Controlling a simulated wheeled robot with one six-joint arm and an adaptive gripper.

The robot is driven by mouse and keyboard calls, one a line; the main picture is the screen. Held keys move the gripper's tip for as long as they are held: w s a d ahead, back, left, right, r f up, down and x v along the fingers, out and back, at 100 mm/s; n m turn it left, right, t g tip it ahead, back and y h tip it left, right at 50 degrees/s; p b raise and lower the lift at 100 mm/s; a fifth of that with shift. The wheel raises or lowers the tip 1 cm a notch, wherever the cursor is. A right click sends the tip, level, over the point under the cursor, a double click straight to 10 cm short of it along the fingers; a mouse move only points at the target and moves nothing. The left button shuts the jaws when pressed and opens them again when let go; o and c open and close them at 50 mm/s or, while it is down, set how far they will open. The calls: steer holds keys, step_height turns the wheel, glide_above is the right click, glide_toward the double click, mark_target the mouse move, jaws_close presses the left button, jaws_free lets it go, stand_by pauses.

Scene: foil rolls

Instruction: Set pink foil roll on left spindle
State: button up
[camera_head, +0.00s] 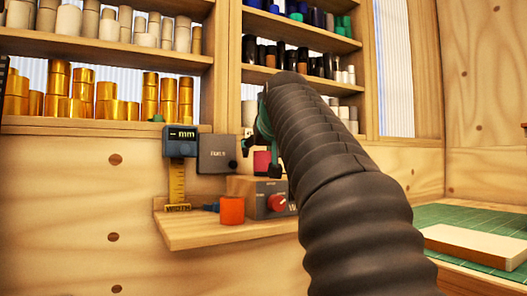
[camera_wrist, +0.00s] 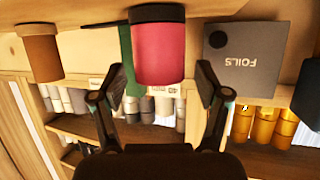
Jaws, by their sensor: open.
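The pink foil roll (camera_wrist: 158,52) shows large in the wrist view, with a dark end band. It also shows in the head view, partly hidden behind my arm (camera_head: 262,162). My gripper (camera_wrist: 162,88) is open, with one finger on each side of the roll's near end in the picture. I see gaps between the fingers and the roll; I cannot tell how deep it sits between them. In the head view my dark sleeved arm hides most of the gripper. I cannot make out the left spindle in either view.
A grey box marked FOILS (camera_head: 217,153) stands beside the pink roll. An orange roll (camera_head: 231,210) and a box with a red knob (camera_head: 262,196) are on the small wooden shelf (camera_head: 215,232). A measuring gauge (camera_head: 180,150) stands left. Shelves of rolls lie behind.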

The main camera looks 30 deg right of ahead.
steer(key=shift+s, duration=0.1)
steer(key=v, duration=1.2)
stand_by(0.4)
